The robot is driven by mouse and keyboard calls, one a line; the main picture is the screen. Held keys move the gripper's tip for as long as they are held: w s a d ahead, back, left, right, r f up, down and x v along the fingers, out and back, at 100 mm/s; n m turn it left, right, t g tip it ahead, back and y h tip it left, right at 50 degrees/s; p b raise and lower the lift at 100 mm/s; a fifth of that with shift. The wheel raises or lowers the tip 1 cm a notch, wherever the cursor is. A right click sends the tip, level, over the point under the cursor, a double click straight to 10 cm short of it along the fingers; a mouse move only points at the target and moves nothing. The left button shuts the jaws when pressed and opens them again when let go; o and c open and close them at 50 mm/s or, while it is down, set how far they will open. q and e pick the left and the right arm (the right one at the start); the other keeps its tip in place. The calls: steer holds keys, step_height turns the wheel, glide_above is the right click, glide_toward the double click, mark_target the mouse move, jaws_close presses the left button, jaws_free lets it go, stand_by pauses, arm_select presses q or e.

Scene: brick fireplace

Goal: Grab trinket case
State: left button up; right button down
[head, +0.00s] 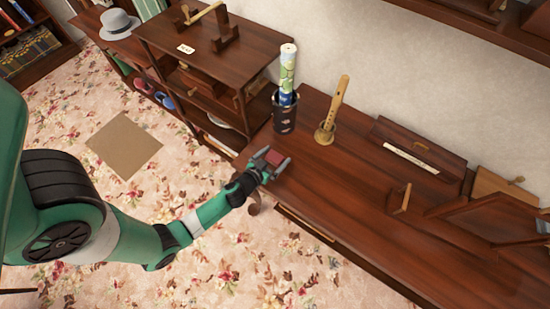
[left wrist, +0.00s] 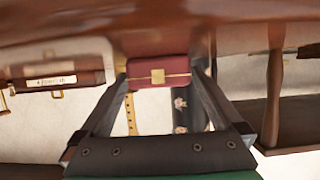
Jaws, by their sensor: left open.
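The trinket case is a small dark red box (head: 274,157) near the left front edge of the long wooden table (head: 370,215). In the left wrist view the case (left wrist: 157,73) shows its front with a gold clasp and a gold line, resting against the brown tabletop. My left gripper (head: 270,161) is open, with one finger on each side of the case. In the left wrist view the fingers (left wrist: 159,84) flank the case; I cannot tell whether they touch it. My right gripper is not in view.
A dark cup (head: 285,112) holding a rolled paper (head: 288,72) stands just behind the case. A wooden flute on a stand (head: 333,110) is to its right. A wooden box with a label (head: 415,150) lies farther right. A shelf unit (head: 220,60) adjoins at left.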

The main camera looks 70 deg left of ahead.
mark_target(275, 157)
arm_select(q)
steer(key=c, duration=1.2)
steer(key=shift+r+p, duration=0.45)
steer(key=shift+r, duration=0.05)
steer(key=shift+c, duration=0.2)
step_height(275, 157, up, 3)
steer(key=shift+f+p, duration=0.15)
steer(key=shift+p, duration=0.95)
steer(key=w+d+r+p, duration=0.2)
steer(key=d+r, duration=0.7)
steer(key=d, duration=0.5)
steer(key=shift+r+p, duration=0.15)
steer(key=shift+p, duration=0.45)
